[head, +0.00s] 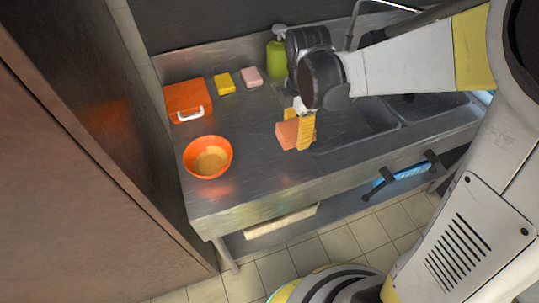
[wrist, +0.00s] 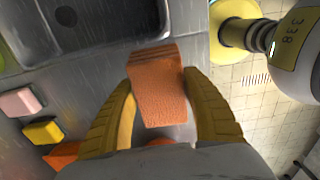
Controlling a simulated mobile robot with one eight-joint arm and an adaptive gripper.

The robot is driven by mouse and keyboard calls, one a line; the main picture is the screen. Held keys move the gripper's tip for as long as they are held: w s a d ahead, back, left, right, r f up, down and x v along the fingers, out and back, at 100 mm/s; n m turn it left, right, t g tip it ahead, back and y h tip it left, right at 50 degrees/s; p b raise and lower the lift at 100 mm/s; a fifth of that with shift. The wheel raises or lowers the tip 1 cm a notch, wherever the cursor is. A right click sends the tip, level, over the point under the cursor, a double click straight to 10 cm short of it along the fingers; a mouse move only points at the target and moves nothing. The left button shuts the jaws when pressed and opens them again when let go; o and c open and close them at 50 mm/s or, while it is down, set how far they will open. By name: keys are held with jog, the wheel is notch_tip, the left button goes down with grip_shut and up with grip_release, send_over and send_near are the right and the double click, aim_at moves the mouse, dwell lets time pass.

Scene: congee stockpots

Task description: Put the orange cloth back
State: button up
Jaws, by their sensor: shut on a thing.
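The orange cloth (head: 287,134) is a folded, block-like piece between the yellow fingers of my gripper (head: 301,137), over the metal counter just left of the sink. In the wrist view the cloth (wrist: 157,90) fills the gap between the two fingers of my gripper (wrist: 160,82), and its far end sticks out past the tips. My gripper is shut on it. I cannot tell whether the cloth touches the counter. The arm's wrist hides part of the area behind it.
An orange bowl (head: 208,143) stands at the counter's front left. Behind it are an orange box with a white handle (head: 184,96), a yellow sponge (head: 225,85), a pink sponge (head: 251,77) and a green bottle (head: 276,60). A blue cloth (head: 408,172) hangs on the front bar.

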jog(key=b, duration=0.1)
send_over(275, 156)
notch_tip(275, 156, down, 3)
jog(key=shift+f, duration=0.2)
jog(key=shift+f+b, duration=1.1)
jog(key=shift+f, duration=0.9)
jog(key=shift+f, duration=0.15)
jog(key=o, duration=1)
